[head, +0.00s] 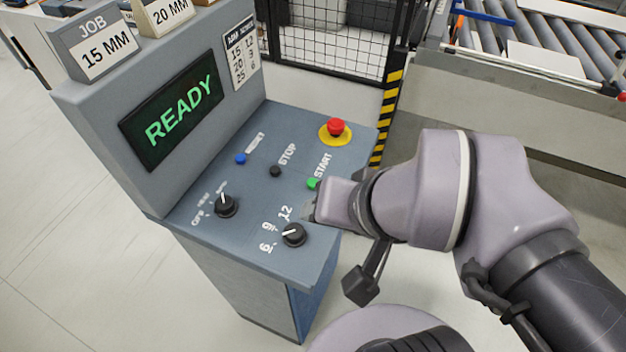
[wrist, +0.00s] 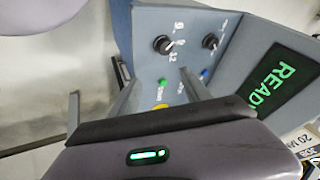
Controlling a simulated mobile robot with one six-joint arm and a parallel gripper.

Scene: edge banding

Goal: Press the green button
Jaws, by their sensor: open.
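The green button (head: 313,183) sits beside the START label on the sloped top of the grey-blue control console (head: 190,232). In the head view my gripper (head: 309,209) is just below the button in the picture, close to the panel; its fingers are mostly hidden by the wrist. In the wrist view the green button (wrist: 162,79) shows between two grey fingers, which stand apart with nothing held. I cannot tell whether the gripper touches the panel.
A red emergency button (head: 337,127) on a yellow base, a black STOP button (head: 275,171), a blue RESET button (head: 240,158) and two black knobs (head: 224,206) (head: 294,235) share the panel. The screen (head: 172,110) reads READY. A roller conveyor (head: 545,40) stands behind.

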